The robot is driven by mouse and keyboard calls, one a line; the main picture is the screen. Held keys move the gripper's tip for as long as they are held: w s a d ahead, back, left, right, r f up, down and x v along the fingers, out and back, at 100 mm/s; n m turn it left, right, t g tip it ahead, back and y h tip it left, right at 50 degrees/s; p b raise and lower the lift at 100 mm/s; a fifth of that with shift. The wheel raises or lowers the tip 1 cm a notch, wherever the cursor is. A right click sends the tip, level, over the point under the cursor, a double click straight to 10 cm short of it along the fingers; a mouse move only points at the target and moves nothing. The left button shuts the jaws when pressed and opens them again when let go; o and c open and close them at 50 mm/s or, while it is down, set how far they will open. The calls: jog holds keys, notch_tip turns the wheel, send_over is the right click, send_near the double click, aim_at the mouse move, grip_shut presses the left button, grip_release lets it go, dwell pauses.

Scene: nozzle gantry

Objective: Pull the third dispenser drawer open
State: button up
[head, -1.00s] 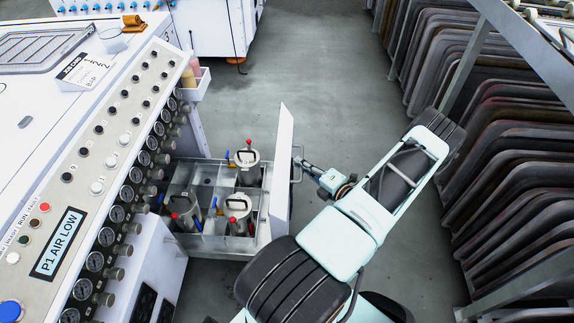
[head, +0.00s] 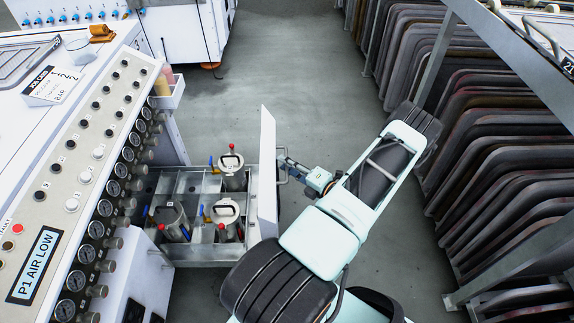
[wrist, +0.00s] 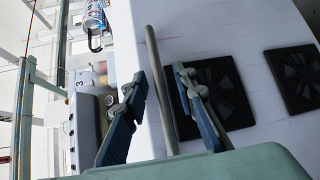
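The dispenser drawer (head: 208,254) stands pulled out from the console, with lidded metal canisters (head: 231,170) in its compartments. I cannot tell from the pictures which number it has. Its tall white front panel (head: 266,165) faces right and carries a bar handle (head: 283,165). My gripper (head: 289,166) is at this handle in the head view. In the wrist view the handle bar (wrist: 158,90) runs between the two fingers of my gripper (wrist: 156,82). The fingers are apart, one on each side of the bar, with gaps visible. Their contact with it cannot be seen clearly.
The white console (head: 85,165) with gauges, knobs and a "P1 AIR LOW" display (head: 34,265) stands at left. A rack of dark trays (head: 490,170) lines the right side, near my arm. Grey floor (head: 290,75) is clear between them. Dark vent grilles (wrist: 222,92) show in the wrist view.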

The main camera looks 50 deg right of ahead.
jog(key=shift+s, duration=0.1)
jog(key=s+a+r, duration=0.1)
jog(key=s, duration=1)
jog(key=shift+s+a+r, duration=0.3)
jog(key=shift+r, duration=0.05)
